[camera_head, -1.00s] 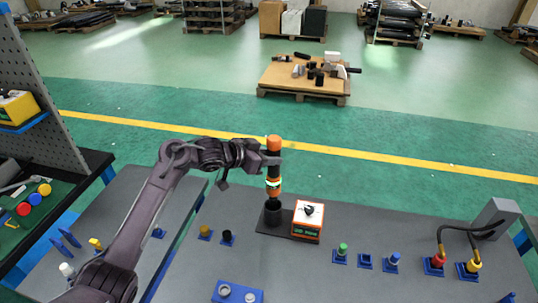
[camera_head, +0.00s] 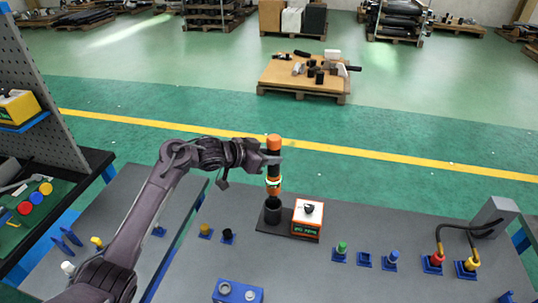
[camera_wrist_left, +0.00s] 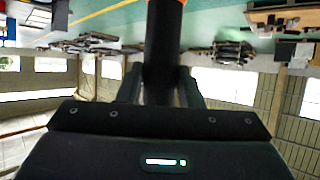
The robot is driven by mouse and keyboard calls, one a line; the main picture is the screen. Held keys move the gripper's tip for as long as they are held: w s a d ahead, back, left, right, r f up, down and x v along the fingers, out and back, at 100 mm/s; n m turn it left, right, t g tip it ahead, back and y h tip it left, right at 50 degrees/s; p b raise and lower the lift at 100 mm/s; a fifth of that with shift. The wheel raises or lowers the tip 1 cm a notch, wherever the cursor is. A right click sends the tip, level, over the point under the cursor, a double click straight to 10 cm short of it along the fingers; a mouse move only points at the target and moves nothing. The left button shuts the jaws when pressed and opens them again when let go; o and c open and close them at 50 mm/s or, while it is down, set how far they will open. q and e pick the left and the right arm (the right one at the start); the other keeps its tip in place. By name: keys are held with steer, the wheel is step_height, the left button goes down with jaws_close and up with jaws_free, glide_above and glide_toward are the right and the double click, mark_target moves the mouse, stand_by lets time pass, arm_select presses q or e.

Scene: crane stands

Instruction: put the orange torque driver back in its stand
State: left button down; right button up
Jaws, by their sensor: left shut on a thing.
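The orange torque driver (camera_head: 274,185) stands upright in the head view, with an orange top, a dark grip and an orange band with a pale ring lower down. My left gripper (camera_head: 271,160) is shut around its dark upper part. The left wrist view shows the dark shaft of the driver (camera_wrist_left: 163,50) between the fingers. The stand is a dark round cup (camera_head: 272,213) on a black base plate, directly below the driver. The driver's lower end meets or overlaps the cup's mouth; how deep it sits is hard to tell. My right gripper is not in view.
An orange and white box with a black knob (camera_head: 307,219) stands on the same plate, close right of the cup. Small coloured parts in blue holders (camera_head: 365,259) and a blue block (camera_head: 238,291) are on the grey table. A pegboard (camera_head: 45,95) rises at left.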

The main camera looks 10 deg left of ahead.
mark_target(268, 178)
arm_select(q)
steer(key=shift+r+p, duration=0.2)
steer(key=shift+p, duration=0.15)
steer(key=shift+f, duration=0.15)
stand_by(0.7)
steer(key=shift+f+b, duration=0.85)
steer(key=shift+f, duration=0.5)
steer(key=shift+f+b, duration=1.85)
steer(key=shift+f, duration=1.35)
steer(key=c, duration=0.9)
jaws_free()
steer(key=shift+s, duration=0.1)
steer(key=shift+f, duration=0.25)
steer(key=shift+s+a+r+p, duration=0.45)
steer(key=shift+r+p, duration=0.15)
steer(key=shift+p, duration=0.3)
steer(key=p+v, duration=0.3)
steer(key=shift+s, duration=0.25)
steer(key=shift+a, duration=0.1)
